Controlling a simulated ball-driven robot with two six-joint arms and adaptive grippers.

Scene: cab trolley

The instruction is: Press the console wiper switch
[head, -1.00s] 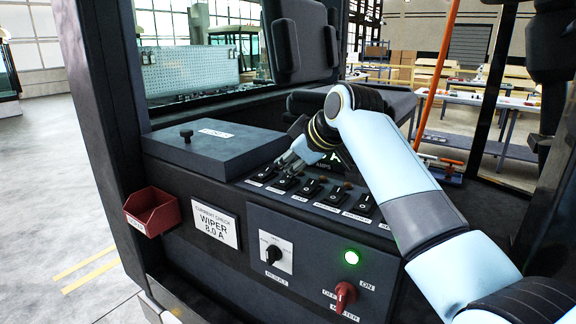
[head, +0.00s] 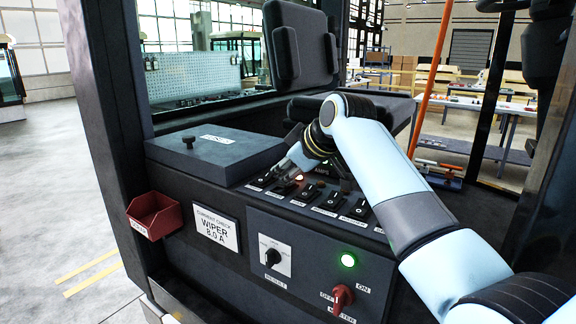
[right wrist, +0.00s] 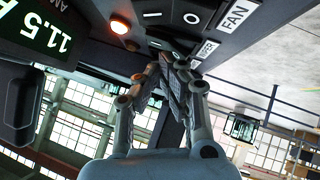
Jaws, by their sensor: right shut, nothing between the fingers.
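The console (head: 240,205) carries a row of dark rocker switches. The wiper switch (head: 284,187) is second from the left, partly hidden by my right gripper (head: 286,174). In the right wrist view, the WIPER label (right wrist: 207,50) shows beside the fingertips of my right gripper (right wrist: 180,65), which is shut and empty. The fingertips are at the wiper switch; I cannot tell whether they touch it. My left gripper is not in view.
A result knob (head: 272,257), a red master knob (head: 341,297) and a lit green lamp (head: 348,260) are on the front. The FAN label (right wrist: 237,15) is beside WIPER. The green display (right wrist: 55,35) reads 11.5.

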